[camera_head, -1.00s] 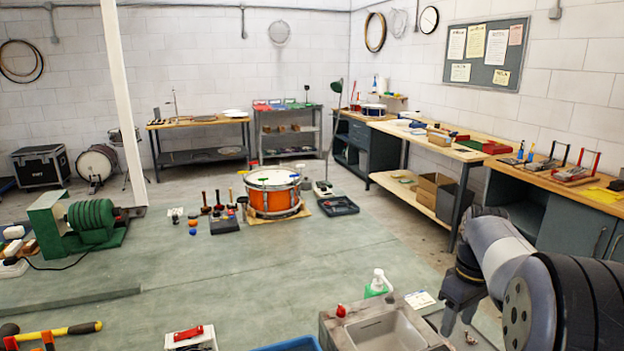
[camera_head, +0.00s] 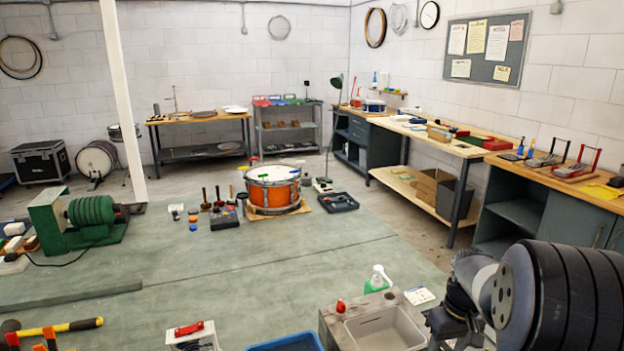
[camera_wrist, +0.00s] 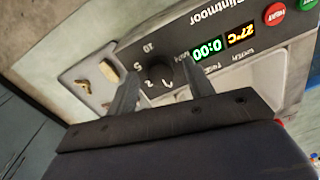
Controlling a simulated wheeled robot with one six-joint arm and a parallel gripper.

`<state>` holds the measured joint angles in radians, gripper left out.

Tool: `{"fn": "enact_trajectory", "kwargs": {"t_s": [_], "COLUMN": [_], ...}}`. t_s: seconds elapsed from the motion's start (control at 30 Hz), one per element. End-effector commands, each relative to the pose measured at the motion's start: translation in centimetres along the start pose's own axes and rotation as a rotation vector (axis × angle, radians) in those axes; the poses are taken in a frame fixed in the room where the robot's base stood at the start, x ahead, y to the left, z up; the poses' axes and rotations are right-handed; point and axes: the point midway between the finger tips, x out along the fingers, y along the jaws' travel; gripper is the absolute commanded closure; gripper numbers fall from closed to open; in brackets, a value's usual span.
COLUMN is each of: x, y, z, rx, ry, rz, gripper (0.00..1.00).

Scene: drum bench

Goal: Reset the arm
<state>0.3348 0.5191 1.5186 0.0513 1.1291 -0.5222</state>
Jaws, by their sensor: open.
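My gripper (camera_head: 452,328) is low at the bottom right of the head view, just right of a grey basin unit (camera_head: 330,322). In the wrist view its two dark fingers (camera_wrist: 160,78) are spread apart with nothing between them. Beyond the fingers is the unit's dark front panel (camera_wrist: 215,42), with a black knob (camera_wrist: 157,73), a green 0:00 display, a yellow 27°C display and a red button. The fingertips overlap the panel in the picture; I cannot tell if they touch it.
An orange drum (camera_head: 273,190) stands farther back on the green bench top (camera_head: 260,258). A small light tray (camera_wrist: 85,78) with brass-coloured pieces shows beside the panel.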

Motion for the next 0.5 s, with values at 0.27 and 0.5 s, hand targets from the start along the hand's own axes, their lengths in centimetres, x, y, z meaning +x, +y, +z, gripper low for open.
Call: {"fn": "enact_trajectory", "kwargs": {"t_s": [0.27,0.5], "x": [0.04,0.04], "y": [-0.01,-0.04], "z": [0.07,0.10], "rx": [0.233,0.431], "ry": [0.012,0.022], "rz": [0.000,0.000], "gripper": [0.50,0.50]}}
